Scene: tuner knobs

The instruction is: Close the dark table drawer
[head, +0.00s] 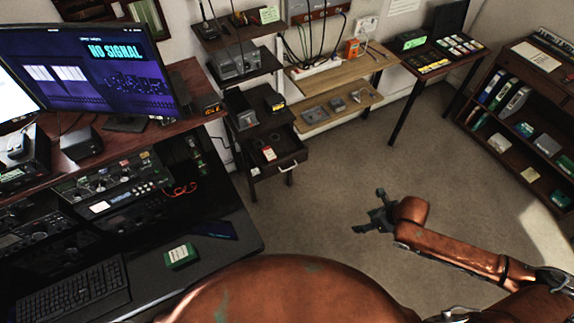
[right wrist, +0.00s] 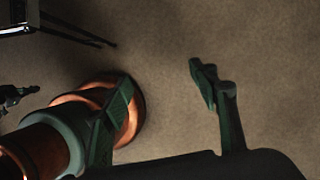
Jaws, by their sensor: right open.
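The dark table drawer (head: 280,158) stands pulled out from the small dark shelf table in the head view. Its inside shows, with a small red and white item in it. A pale handle (head: 287,170) is on its front. My right gripper (head: 372,217) is open and empty over the carpet, to the right of the drawer and nearer to me, well apart from it. In the right wrist view its two fingers (right wrist: 160,92) are spread with bare floor beyond. My left gripper does not show in the head view.
A black desk (head: 225,225) with radio gear and a keyboard is at the left. Wooden wall shelves (head: 340,70) and a side table (head: 440,55) stand at the back; a bookcase (head: 520,115) is at the right. The carpet (head: 335,165) between them is clear.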

